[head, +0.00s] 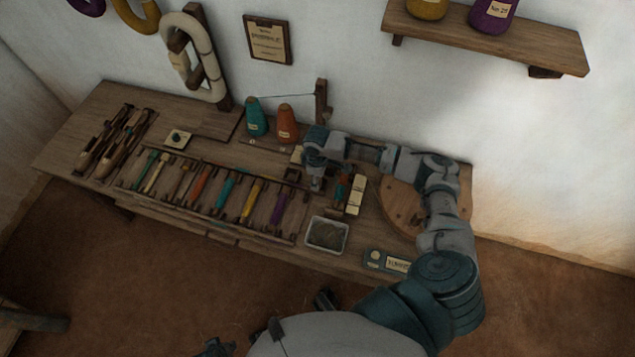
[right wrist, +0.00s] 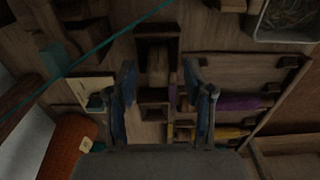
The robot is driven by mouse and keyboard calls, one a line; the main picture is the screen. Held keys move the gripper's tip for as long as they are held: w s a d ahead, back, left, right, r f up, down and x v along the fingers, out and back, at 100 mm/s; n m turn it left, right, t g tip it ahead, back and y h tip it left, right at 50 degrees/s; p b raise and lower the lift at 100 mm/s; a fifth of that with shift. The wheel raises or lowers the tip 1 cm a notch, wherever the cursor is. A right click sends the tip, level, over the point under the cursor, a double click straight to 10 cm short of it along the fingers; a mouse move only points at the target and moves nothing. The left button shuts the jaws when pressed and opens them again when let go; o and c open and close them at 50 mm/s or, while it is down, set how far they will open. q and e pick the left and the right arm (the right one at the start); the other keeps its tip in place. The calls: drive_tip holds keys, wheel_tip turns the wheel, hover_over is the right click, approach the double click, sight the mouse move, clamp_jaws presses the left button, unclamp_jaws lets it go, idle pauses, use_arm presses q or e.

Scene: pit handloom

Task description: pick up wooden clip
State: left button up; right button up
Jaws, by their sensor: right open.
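My right gripper (head: 314,180) reaches down over the back right part of the bench. In the right wrist view its two blue-padded fingers (right wrist: 160,95) are apart with nothing held between them. A small light-brown wooden piece (right wrist: 157,65), which looks like the wooden clip, sits in a dark wooden holder (right wrist: 157,32) just beyond the fingertips, between them in the picture. I cannot tell how far below the tips it is.
A rack of coloured-thread shuttles (head: 225,190) lies left of the gripper. Orange (head: 287,123) and teal (head: 255,117) cones stand behind. A teal thread (right wrist: 110,42) crosses the wrist view near the holder.

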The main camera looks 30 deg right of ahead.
drive_tip(key=shift+a+f, duration=0.15)
drive_tip(key=shift+a, duration=0.05)
use_arm(q)
drive_tip(key=shift+d+r, duration=0.25)
drive_tip(key=shift+d, duration=0.1)
use_arm(e)
drive_tip(key=shift+d+f, duration=0.15)
drive_tip(key=shift+d, duration=0.4)
clamp_jaws()
